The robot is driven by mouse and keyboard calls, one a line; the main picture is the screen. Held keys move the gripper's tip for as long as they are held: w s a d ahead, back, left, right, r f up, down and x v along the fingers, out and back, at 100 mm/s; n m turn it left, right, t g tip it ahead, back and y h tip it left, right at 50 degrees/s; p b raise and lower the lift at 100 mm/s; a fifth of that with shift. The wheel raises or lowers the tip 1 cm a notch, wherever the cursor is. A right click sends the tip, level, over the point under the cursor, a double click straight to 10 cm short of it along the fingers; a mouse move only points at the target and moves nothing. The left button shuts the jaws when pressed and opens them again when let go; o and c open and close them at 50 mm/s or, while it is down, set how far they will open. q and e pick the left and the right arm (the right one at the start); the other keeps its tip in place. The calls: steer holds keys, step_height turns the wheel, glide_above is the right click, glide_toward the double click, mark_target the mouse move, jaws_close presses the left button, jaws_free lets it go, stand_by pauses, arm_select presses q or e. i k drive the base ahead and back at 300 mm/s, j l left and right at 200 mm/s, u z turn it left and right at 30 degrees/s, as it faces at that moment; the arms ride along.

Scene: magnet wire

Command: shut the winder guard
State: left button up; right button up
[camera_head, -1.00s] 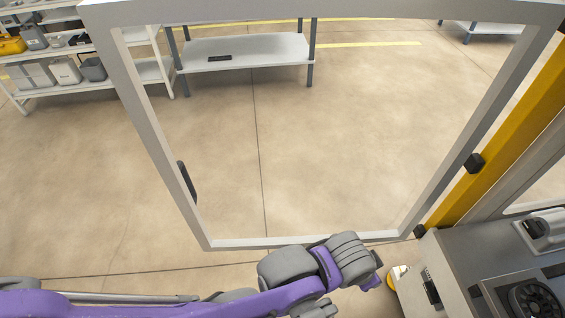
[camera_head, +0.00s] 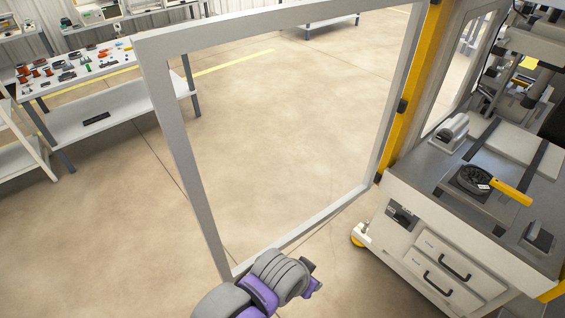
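The winder guard (camera_head: 184,150) is a large grey-framed clear panel, joined along its right edge to the yellow post (camera_head: 398,120) by dark hinges. It stands open, swung out from the winder (camera_head: 490,180) over the floor to the left. My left gripper (camera_head: 314,288), grey and purple, is at the bottom centre, just below the guard's lower rail. The arm hides part of that rail and the lower corner; whether it touches the frame I cannot tell. Its fingers are too small and turned away to read. My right gripper is out of view.
The winder's bench holds a black spool with a yellow handle (camera_head: 510,192) and has drawers (camera_head: 450,270) below. A workbench with small parts (camera_head: 75,68) and a white shelf (camera_head: 22,160) stand at the left. The floor between is clear.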

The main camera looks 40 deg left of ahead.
mark_target(153, 48)
steer(key=k+j+z, duration=0.35)
steer(key=k+j, duration=0.35)
steer(key=j+z, duration=0.15)
steer(key=j, duration=0.4)
steer(key=k+j+z, duration=0.15)
steer(key=j, duration=0.4)
steer(key=i+j, duration=0.1)
steer(key=j, duration=0.35)
steer(key=i+j+z, duration=0.1)
steer(key=j, duration=0.35)
steer(key=k+j+z, duration=0.1)
steer(key=k+j, duration=0.25)
steer(key=k+j+z, duration=0.1)
steer(key=k+j, duration=0.2)
steer(key=k, duration=0.25)
steer(key=i, duration=0.4)
